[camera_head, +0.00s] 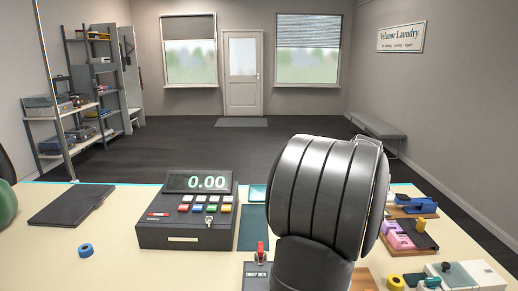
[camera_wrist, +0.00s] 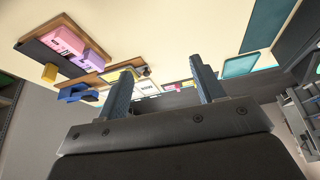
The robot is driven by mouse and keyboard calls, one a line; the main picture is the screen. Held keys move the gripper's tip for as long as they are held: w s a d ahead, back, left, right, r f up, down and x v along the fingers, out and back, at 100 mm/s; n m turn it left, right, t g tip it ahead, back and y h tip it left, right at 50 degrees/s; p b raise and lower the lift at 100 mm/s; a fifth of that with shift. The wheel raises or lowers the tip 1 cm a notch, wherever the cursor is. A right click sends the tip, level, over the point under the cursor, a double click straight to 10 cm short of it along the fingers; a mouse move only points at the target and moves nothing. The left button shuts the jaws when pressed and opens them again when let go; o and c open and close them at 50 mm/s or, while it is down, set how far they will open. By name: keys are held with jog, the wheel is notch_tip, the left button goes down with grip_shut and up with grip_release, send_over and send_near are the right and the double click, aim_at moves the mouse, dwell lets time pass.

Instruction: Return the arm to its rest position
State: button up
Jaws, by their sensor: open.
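My gripper (camera_wrist: 163,88) shows in the wrist view with its two dark fingers spread well apart and nothing between them. Behind the fingers, the wrist view shows the counter and its items tilted and upside down. In the head view a large dark rounded link of my arm stands in the middle right over the counter (camera_head: 120,262). It hides part of the counter there. My gripper does not show in the head view.
A cash register (camera_head: 187,212) reading 0.00 stands left of my arm. A black folder (camera_head: 72,204) and blue tape roll (camera_head: 85,250) lie further left. Pink blocks (camera_head: 397,235), a blue tool (camera_head: 416,205) and a pale box (camera_head: 465,277) crowd the right.

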jog(key=w+a+n, duration=0.1)
jog(key=w+a, duration=0.3)
jog(key=a, duration=0.2)
jog(key=shift+w+y, duration=0.15)
jog(key=shift+y, duration=0.15)
jog(key=shift+o, duration=0.2)
